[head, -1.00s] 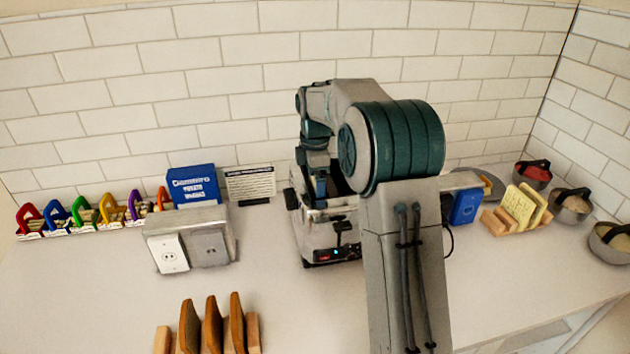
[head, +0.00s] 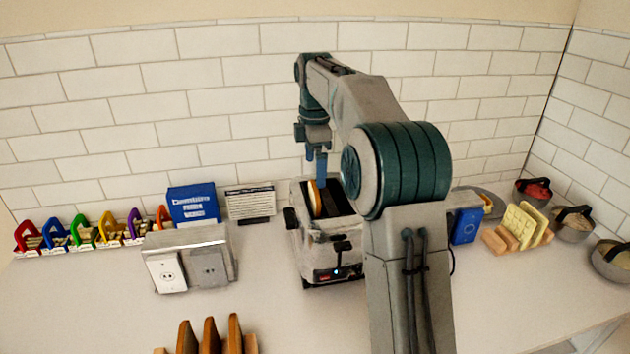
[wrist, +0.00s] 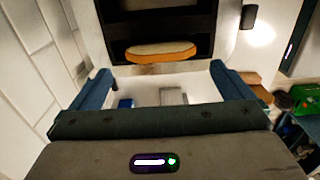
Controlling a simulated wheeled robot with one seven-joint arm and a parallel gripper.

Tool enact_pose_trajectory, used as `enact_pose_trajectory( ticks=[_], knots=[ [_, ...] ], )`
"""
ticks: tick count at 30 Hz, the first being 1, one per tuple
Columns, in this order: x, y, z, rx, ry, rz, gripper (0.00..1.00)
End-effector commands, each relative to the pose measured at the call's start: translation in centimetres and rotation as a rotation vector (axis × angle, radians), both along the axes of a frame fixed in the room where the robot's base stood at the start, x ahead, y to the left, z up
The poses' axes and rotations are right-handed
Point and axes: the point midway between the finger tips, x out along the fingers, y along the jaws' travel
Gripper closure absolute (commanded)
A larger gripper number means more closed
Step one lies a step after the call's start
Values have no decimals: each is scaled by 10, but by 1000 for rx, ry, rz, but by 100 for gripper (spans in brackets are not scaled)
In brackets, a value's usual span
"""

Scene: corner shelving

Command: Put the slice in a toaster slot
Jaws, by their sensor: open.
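The grey toaster (head: 327,262) stands on the counter against the wall, with its dark slotted top open. A bread slice (head: 314,198) with an orange-brown crust stands on edge in the left slot in the head view, its top showing. In the wrist view the slice (wrist: 160,50) lies within the dark opening of the toaster (wrist: 150,69). My gripper (head: 318,180) is above the toaster, pointing down. Its blue fingers are spread wide and empty in the wrist view (wrist: 161,72), with the slice beyond the tips. How deep the slice sits is hidden.
A wooden rack with brown slices (head: 209,336) is at the front. A metal box with sockets (head: 189,262) stands left of the toaster. Blue boxes, coloured clips, a rack of yellow slices (head: 520,226) and bowls line the back. Bare counter lies in front of the toaster.

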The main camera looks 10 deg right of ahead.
Motion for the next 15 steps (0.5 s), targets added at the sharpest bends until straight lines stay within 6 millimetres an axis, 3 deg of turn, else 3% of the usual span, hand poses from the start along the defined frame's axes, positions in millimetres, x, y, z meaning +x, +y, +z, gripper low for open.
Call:
enact_pose_trajectory(
  ticks=[10, 15],
  knots=[
    [-3, 0, 15, -1, -3, -15, 0],
    [-33, 3, 24, -7, -35, -158, 0]
  ],
)
